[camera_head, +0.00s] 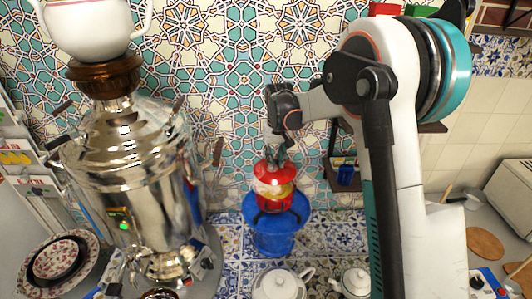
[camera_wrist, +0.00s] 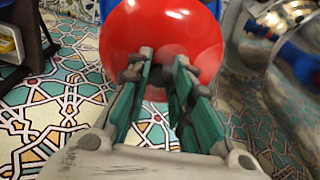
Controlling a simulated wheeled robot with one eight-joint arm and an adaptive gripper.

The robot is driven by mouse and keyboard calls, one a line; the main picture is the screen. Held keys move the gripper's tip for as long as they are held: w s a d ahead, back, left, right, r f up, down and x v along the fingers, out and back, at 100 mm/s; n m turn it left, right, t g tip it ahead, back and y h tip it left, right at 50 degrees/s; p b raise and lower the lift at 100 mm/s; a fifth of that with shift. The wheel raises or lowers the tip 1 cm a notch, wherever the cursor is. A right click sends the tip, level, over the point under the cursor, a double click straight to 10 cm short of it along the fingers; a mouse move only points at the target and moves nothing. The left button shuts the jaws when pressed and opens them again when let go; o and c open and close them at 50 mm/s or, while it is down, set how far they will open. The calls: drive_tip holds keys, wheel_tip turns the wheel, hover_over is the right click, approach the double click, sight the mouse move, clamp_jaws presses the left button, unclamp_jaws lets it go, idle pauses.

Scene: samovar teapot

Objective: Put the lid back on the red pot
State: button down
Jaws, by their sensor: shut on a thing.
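My gripper (camera_head: 276,157) points down over the blue stand and is shut on the knob of the red lid (camera_head: 271,171). In the wrist view, the two green fingers of my gripper (camera_wrist: 162,72) close around a dark knob, and the round red lid (camera_wrist: 165,28) spreads beyond them. The red pot (camera_head: 273,204) stands upright on the blue stand (camera_head: 273,242) directly below the lid. A yellowish band shows between lid and pot body. I cannot tell whether the lid's rim touches the pot. The lid hides the pot in the wrist view.
A large shiny samovar (camera_head: 138,190) with a white teapot (camera_head: 90,30) on top stands at left. A white teapot (camera_head: 281,285) and a smaller white pot (camera_head: 354,281) stand in front of the stand. The tiled wall (camera_head: 240,90) is close behind.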

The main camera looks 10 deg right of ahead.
drive_tip(key=shift+f+b, duration=1.75)
drive_tip(key=shift+f, duration=1.4)
drive_tip(key=shift+f+b, duration=0.15)
drive_tip(key=shift+b, duration=0.6)
idle(0.6)
drive_tip(key=c, duration=1.3)
unclamp_jaws()
drive_tip(key=shift+c, duration=0.2)
drive_tip(key=shift+o, duration=0.2)
drive_tip(key=o, duration=0.4)
drive_tip(key=shift+o, duration=0.2)
